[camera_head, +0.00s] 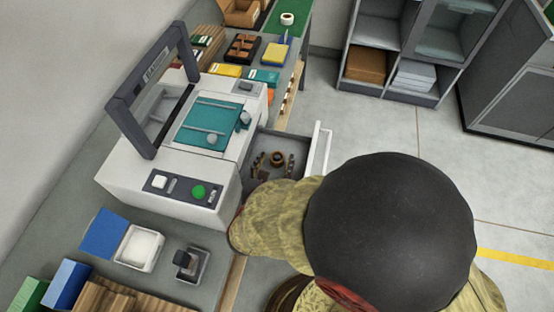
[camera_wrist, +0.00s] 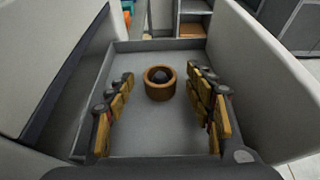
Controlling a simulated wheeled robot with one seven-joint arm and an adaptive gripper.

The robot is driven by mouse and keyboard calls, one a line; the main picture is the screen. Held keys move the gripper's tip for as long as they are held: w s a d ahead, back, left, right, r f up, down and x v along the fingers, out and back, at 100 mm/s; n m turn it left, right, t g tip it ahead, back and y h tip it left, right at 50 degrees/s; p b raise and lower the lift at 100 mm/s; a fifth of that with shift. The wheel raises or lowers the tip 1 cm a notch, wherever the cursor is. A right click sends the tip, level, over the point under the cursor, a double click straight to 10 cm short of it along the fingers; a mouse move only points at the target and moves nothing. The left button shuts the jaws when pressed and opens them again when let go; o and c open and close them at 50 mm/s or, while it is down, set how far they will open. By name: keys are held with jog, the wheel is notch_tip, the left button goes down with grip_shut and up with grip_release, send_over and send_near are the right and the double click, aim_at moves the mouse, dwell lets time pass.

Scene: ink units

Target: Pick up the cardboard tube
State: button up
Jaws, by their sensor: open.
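The cardboard tube (camera_wrist: 160,91) is a short brown ring standing upright on the grey floor of an open drawer (camera_wrist: 150,46), with a dark hollow in its middle. It also shows small in the head view (camera_head: 277,158). My gripper (camera_wrist: 161,77) is open, its yellow-brown fingers reaching into the drawer on the left and right of the tube. There is a gap between the tube and each finger, and the tube sits near the fingertips. In the head view my gripper (camera_head: 274,163) is small inside the drawer, partly hidden by my arm.
The drawer belongs to a grey-white machine (camera_head: 150,195) with a teal plate. Its side walls stand close outside my fingers. A shelf cabinet (camera_head: 400,45) stands behind; the floor to the right is clear.

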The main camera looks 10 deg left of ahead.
jog(key=c, duration=0.8)
jog(key=shift+c, duration=0.5)
